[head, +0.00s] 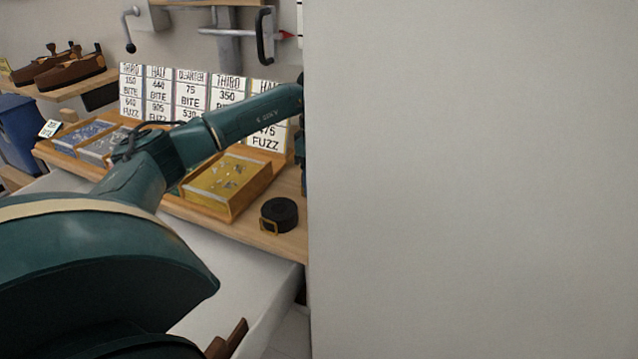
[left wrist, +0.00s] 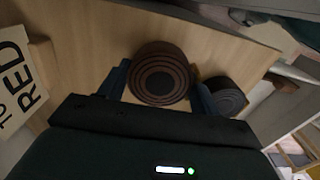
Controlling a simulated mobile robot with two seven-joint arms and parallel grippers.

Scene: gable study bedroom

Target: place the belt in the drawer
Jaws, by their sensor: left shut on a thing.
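In the left wrist view, a brown coiled belt (left wrist: 160,74) sits between the two fingers of my left gripper (left wrist: 160,88), which is shut on it. A second, darker coil (left wrist: 227,96) lies just right of the right finger. In the head view, a black coiled belt with a gold buckle (head: 279,214) lies near the front edge of the wooden desk (head: 292,240). My left arm reaches over the desk, and its gripper is hidden behind a pale panel there. A white surface (head: 255,275) lies below the desk edge; I cannot tell whether it is the drawer. My right gripper is not seen.
The large pale panel (head: 470,180) blocks the right half of the head view. Trays of small parts, one yellow (head: 228,184), and printed number cards (head: 190,88) stand on the desk. A blue bin (head: 18,130) stands at the left.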

